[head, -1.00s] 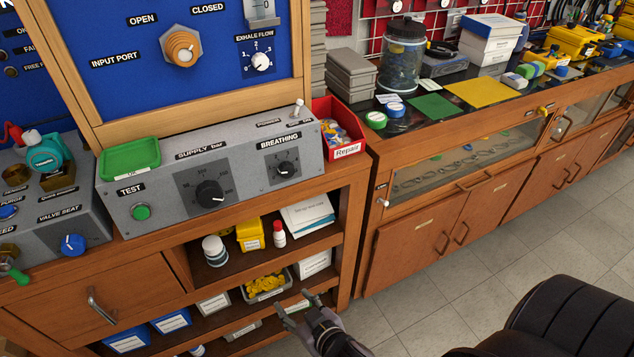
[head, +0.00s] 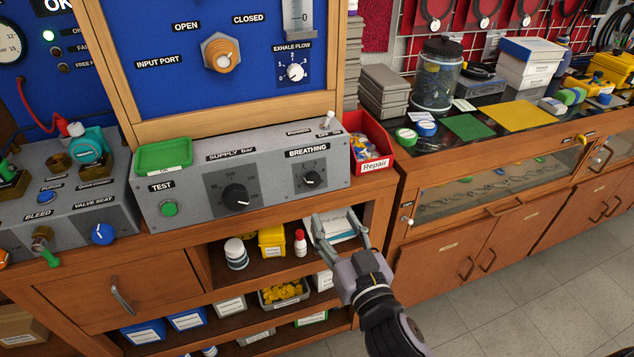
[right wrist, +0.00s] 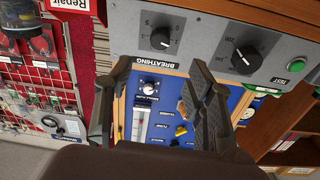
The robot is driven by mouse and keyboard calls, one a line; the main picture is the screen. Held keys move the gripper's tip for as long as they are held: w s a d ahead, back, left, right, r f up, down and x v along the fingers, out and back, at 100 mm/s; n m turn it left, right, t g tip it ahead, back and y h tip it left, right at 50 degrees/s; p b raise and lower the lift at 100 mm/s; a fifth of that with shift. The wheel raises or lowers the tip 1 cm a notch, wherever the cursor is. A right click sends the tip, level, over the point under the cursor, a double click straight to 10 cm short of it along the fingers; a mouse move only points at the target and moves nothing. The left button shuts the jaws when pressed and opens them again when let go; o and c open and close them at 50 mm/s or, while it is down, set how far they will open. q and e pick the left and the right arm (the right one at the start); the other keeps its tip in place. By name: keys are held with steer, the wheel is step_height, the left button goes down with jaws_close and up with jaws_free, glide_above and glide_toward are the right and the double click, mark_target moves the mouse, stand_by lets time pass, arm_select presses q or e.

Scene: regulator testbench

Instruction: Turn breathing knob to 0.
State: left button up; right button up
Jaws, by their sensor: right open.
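The breathing knob (head: 311,179) is a small black knob under the BREATHING label on the right part of the grey control box (head: 200,208). In the right wrist view the breathing knob (right wrist: 162,39) shows above the fingers; its dial numbers are too small to read surely. My right gripper (head: 338,230) is open and empty, below and slightly right of the knob, in front of the shelf opening and apart from the box. Its fingers also show in the right wrist view (right wrist: 160,85). My left gripper is not in view.
The larger supply knob (head: 236,196) and green test button (head: 169,208) are left of the breathing knob. A red Repair bin (head: 378,166) stands right of the box. A power switch (head: 327,121) is on top. Shelves with bottles lie below.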

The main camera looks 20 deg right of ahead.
mark_target(315, 182)
steer(key=w, duration=1.2)
steer(key=shift+a, duration=0.15)
steer(key=shift+s, duration=0.1)
steer(key=shift+c, duration=0.6)
steer(key=c, duration=1.1)
steer(key=shift+o, duration=0.2)
steer(key=n+y+p, duration=0.1)
steer(key=n+p, duration=0.1)
steer(key=n, duration=0.1)
steer(key=n+p, duration=0.3)
steer(key=n, duration=0.1)
steer(key=shift+r+y, duration=0.2)
steer(key=shift+y, duration=0.2)
steer(key=shift+d+f+n+g+y+p, duration=0.1)
steer(key=shift+n+g+y+p, duration=0.1)
steer(key=shift+n+p, duration=0.8)
steer(key=shift+d+f+n+g+y+p, duration=0.15)
steer(key=shift+n+p, duration=0.5)
steer(key=shift+n, duration=0.65)
steer(key=shift+r, duration=0.1)
